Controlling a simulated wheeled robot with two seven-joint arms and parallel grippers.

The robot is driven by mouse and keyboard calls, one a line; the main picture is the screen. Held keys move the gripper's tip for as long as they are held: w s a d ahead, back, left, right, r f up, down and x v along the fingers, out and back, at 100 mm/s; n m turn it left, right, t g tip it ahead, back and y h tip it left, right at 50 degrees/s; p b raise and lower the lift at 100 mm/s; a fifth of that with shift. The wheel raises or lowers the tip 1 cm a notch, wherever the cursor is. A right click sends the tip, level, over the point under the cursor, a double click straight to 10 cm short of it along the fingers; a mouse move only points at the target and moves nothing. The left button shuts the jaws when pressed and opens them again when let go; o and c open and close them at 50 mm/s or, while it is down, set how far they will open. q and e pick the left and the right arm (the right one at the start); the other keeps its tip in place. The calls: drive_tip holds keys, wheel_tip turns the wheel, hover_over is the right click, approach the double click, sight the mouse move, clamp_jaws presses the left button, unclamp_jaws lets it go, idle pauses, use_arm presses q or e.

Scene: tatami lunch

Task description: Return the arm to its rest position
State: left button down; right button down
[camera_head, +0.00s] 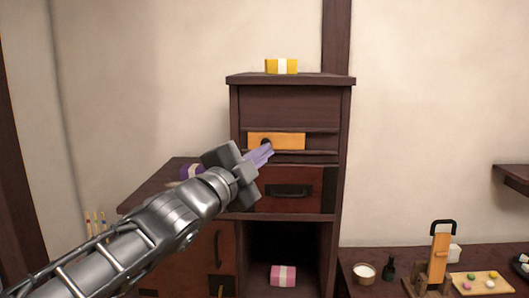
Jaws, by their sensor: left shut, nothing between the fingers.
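My left gripper (262,155) reaches in from the lower left and is raised in front of the dark wooden cabinet (345,140). Its light purple fingers are shut with nothing between them. In the picture the fingertips overlap the left part of an orange panel (288,141) in the cabinet's upper slot; I cannot tell whether they touch it. My left arm covers part of the lower left drawers. My right gripper is not in view.
A yellow box with a white band (282,66) is on the cabinet top. A low table (390,255) at right holds a cup, a bottle and an orange-fronted stand.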

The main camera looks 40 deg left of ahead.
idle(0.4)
